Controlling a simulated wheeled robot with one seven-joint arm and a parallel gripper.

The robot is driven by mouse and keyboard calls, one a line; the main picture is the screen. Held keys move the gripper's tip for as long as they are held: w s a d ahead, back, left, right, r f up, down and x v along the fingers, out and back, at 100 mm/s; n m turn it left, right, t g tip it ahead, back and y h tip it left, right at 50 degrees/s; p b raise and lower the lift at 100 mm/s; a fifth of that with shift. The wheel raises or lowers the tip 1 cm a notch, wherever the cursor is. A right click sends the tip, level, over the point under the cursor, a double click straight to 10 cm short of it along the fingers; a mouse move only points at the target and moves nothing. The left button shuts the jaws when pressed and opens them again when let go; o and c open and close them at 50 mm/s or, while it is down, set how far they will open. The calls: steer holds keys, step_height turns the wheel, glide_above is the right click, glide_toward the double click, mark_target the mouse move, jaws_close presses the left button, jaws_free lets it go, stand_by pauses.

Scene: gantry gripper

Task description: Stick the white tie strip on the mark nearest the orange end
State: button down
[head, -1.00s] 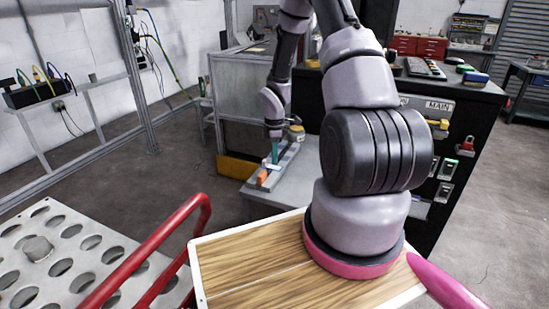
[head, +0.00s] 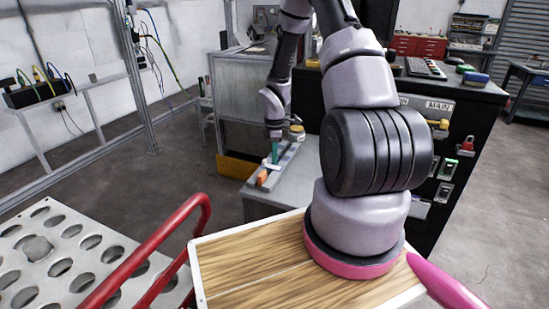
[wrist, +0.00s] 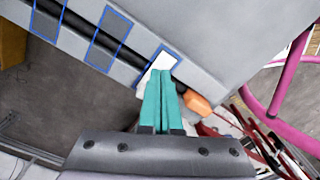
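My gripper (wrist: 161,74) has two teal fingers close together. They look shut on the white tie strip (wrist: 165,61), whose white surface shows just beyond the fingertips and to their left. The strip lies at the blue-outlined mark beside the orange end (wrist: 196,104) of a grey beam with a black cable along it. Two other blue-outlined marks (wrist: 107,40) and (wrist: 46,16) lie farther up the beam, both without white. In the head view my gripper (head: 275,160) points down at the beam next to the orange end (head: 262,177). The contact between strip and beam is hidden by the fingers.
The beam rests on a grey bench (head: 285,190). A dark cabinet (head: 450,170) with switches stands to the right. A red rail (head: 150,250) and a perforated metal plate (head: 70,245) are at the front left.

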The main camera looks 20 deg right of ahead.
steer(key=shift+f, duration=0.3)
steer(key=shift+f, duration=0.5)
steer(key=shift+r, duration=0.1)
step_height(320, 180, up, 7)
stand_by(0.9)
